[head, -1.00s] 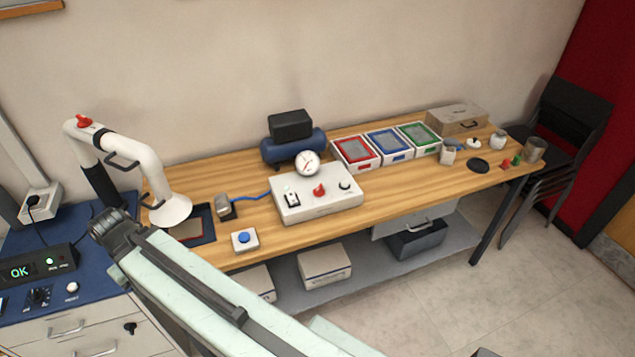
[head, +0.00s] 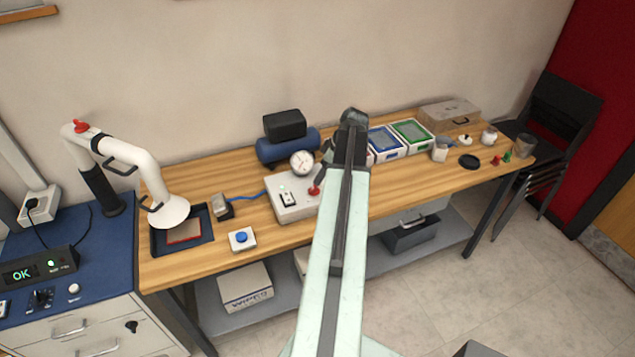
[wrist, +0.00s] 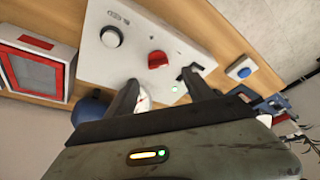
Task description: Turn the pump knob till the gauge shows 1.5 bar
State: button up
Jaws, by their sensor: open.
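The white control box (head: 285,211) stands on the wooden bench, its right part hidden behind my arm in the head view. A red knob (head: 314,190) shows at the arm's edge; in the wrist view the red knob (wrist: 157,60) lies just beyond and between my fingertips. My gripper (wrist: 160,77) is open and empty, apart from the knob. The round gauge (head: 302,161) stands at the box's back; its needle is too small to read. In the wrist view the gauge (wrist: 144,101) is partly hidden by the gripper. A black knob (wrist: 111,36) also sits on the box.
A blue compressor tank (head: 283,148) stands behind the box. Framed trays (head: 411,134) and small jars (head: 440,149) are to the right.

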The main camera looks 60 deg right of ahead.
aim_at(315, 187)
jog(key=b+x, duration=0.3)
jog(key=x, duration=0.1)
jog(key=b+x, duration=0.3)
jog(key=b, duration=0.1)
jog(key=shift+d+f, duration=0.15)
jog(key=shift+f, duration=0.3)
jog(key=shift+r, duration=0.1)
